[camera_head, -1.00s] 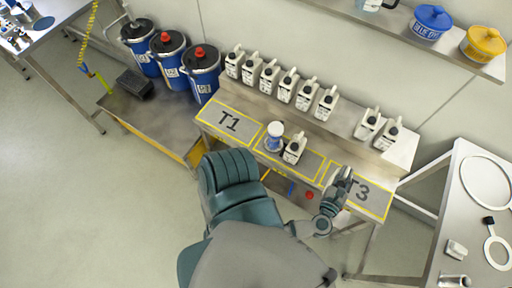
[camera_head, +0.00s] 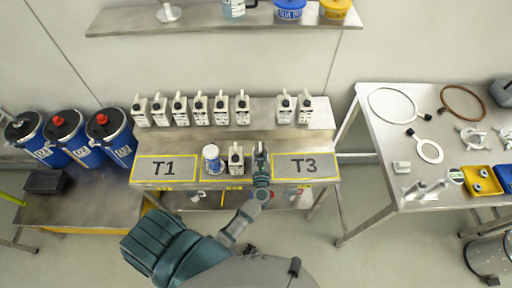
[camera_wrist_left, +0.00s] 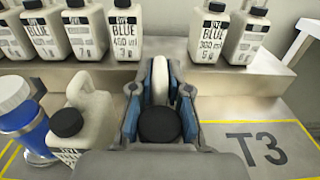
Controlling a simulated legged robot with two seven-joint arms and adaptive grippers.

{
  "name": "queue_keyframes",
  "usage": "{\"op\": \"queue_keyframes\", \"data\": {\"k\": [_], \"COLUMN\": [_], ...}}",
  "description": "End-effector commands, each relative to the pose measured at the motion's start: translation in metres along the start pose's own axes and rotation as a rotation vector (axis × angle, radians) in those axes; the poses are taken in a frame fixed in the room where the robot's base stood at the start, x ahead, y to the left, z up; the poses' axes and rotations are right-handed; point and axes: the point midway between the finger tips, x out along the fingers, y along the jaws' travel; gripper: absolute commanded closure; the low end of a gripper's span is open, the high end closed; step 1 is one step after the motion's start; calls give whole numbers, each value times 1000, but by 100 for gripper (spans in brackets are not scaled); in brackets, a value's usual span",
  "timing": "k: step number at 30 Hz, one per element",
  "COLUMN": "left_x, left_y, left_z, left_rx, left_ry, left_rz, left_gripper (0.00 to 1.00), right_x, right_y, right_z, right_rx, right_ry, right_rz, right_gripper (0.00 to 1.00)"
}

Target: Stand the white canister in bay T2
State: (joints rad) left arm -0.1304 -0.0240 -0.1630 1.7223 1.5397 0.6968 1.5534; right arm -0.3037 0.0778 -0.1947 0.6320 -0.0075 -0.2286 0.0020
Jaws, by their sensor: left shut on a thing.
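My left gripper (camera_head: 260,165) is shut on a white canister with a black cap, which shows between its blue pads in the left wrist view (camera_wrist_left: 158,122). The gripper is at the right end of bay T2, beside the T3 panel (camera_head: 305,166). Its fingers hide much of the canister, and I cannot tell whether its base touches the bench. Another white canister (camera_head: 236,160) stands in the T2 area just left of the gripper, with a blue-and-white jar (camera_head: 212,160) left of it. The T2 lettering is hidden. My right gripper is not in view.
Several labelled white canisters (camera_head: 200,110) stand on the raised ledge behind, with a gap before two more at right (camera_head: 294,108). T1 (camera_head: 165,169) and T3 are clear. Blue drums (camera_head: 110,135) stand at left, and a side table (camera_head: 400,130) with loose parts at right.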

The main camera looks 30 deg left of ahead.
Motion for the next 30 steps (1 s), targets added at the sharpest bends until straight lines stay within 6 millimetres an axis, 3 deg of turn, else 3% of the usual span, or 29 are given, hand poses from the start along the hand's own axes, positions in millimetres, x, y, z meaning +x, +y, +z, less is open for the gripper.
{"op": "queue_keyframes", "data": {"k": [9, 15, 28, 29, 30], "left_x": [29, 27, 27, 27, 27], "left_y": [14, 13, 14, 14, 14], "left_z": [-6, -36, -39, -40, -39], "left_rx": [4, 4, 0, 1, 1], "left_ry": [-3, -2, -2, 0, 0], "left_rz": [-1, 0, 1, 1, 1], "left_gripper": [100, 100, 100, 79, 69], "right_x": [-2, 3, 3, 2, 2], "right_y": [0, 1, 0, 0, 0], "right_z": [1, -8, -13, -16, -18], "right_rx": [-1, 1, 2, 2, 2], "right_ry": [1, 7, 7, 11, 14], "right_rz": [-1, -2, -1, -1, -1], "right_gripper": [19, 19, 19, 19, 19]}}
